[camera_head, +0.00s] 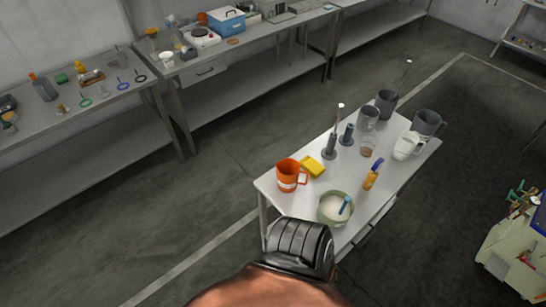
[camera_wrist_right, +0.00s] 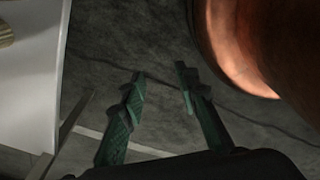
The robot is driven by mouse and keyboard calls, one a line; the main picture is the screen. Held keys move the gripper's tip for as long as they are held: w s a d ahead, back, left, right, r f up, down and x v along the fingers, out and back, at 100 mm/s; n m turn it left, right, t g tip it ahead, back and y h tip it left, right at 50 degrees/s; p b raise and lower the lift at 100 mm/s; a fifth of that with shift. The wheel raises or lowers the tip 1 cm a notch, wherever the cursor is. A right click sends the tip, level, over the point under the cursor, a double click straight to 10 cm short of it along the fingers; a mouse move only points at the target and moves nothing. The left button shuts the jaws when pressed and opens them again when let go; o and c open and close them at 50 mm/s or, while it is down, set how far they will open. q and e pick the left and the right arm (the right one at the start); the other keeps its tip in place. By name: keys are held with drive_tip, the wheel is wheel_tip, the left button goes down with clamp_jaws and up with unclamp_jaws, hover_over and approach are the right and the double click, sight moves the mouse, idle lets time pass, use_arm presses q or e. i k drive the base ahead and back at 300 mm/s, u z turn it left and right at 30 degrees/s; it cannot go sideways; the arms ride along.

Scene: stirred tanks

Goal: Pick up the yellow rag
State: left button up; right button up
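A small folded yellow rag (camera_head: 313,166) lies on the white table (camera_head: 395,180), near its left edge, just behind an orange mug (camera_head: 288,176). The rag is not in the right wrist view. My right gripper (camera_wrist_right: 160,72) has two green fingers held apart, with only dark floor between them. It is empty and beside the white table, whose edge (camera_wrist_right: 32,80) shows at the left of the right wrist view. Neither gripper's fingers show in the head view. A copper and black part of my own arm fills the bottom middle there.
A green bowl (camera_head: 335,208) with a blue-handled tool stands at the table's near end. An orange-handled item (camera_head: 372,175), grey tools (camera_head: 330,145), a clear beaker (camera_head: 367,147) and grey jugs (camera_head: 427,123) stand farther back. Long metal benches (camera_head: 230,105) line the wall.

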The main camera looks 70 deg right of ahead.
sight(308, 164)
drive_tip(key=i, duration=0.35)
drive_tip(key=z, duration=0.8)
